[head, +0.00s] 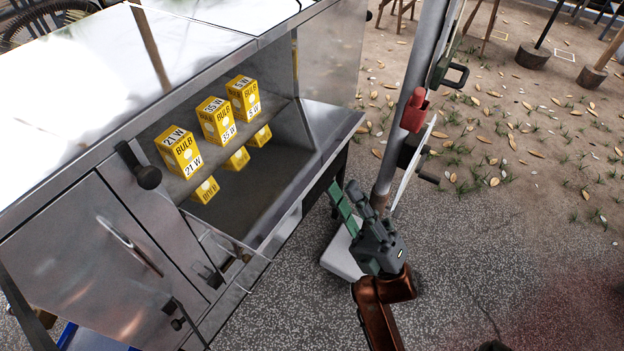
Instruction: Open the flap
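The steel cart (185,252) fills the left of the head view. Its front has an open bay with a shiny inner floor (275,185). I cannot tell for sure which panel is the flap. A closed-looking front panel (85,262) with a bar handle (128,246) is at the lower left. A black knob (148,177) sits at the bay's left edge. My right gripper (344,188), dark grey with green parts, is just off the cart's right front corner, pointing up and left. It seems to hold nothing; its finger gap is unclear. My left gripper is out of view.
Yellow bulb boxes (215,121) stand in the bay, mirrored below. A metal pole (400,130) with a red fitting (415,110) rises close behind my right gripper, from a pale base (342,262). The paved ground (510,270) at right is clear.

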